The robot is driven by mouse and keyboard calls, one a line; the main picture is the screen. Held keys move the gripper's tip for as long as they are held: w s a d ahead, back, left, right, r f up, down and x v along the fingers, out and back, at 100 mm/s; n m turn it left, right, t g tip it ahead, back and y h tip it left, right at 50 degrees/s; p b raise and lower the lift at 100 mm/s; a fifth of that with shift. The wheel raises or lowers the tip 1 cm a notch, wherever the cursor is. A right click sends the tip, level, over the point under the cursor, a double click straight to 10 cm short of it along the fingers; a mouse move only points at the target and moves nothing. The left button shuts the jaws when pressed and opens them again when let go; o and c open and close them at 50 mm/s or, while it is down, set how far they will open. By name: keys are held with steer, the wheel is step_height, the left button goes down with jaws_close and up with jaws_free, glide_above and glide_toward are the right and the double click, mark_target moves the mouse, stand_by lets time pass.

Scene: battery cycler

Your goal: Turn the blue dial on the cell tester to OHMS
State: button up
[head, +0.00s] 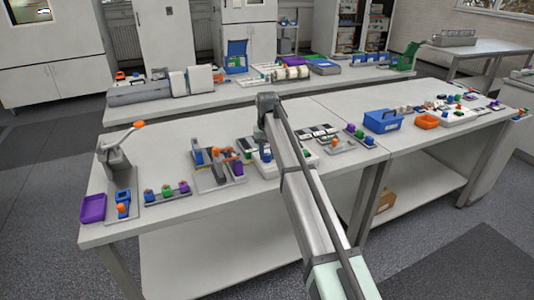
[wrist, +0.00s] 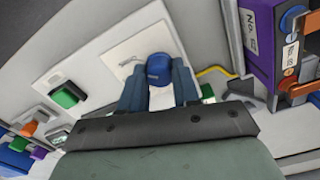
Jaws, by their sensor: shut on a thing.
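In the wrist view the blue dial (wrist: 160,66) sits on a white plate of the cell tester (wrist: 118,45). My gripper (wrist: 159,84) has one finger on each side of the dial and is shut on it. A small dark mark shows on the plate left of the dial; I cannot read any setting words, so the dial's setting cannot be told. In the head view the tester (head: 269,170) is at the middle of the near bench, largely hidden behind my arm, and the dial cannot be made out there.
In the wrist view a purple block (wrist: 257,25) with an orange-ended part stands close on the right, and a green button (wrist: 68,95) is on the left. The bench front is partly bare.

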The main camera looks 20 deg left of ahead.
mark_target(267, 155)
steer(key=o, duration=1.1)
steer(key=shift+c, duration=0.2)
steer(key=shift+r, duration=0.1)
step_height(267, 155, up, 14)
steer(key=shift+f, duration=0.2)
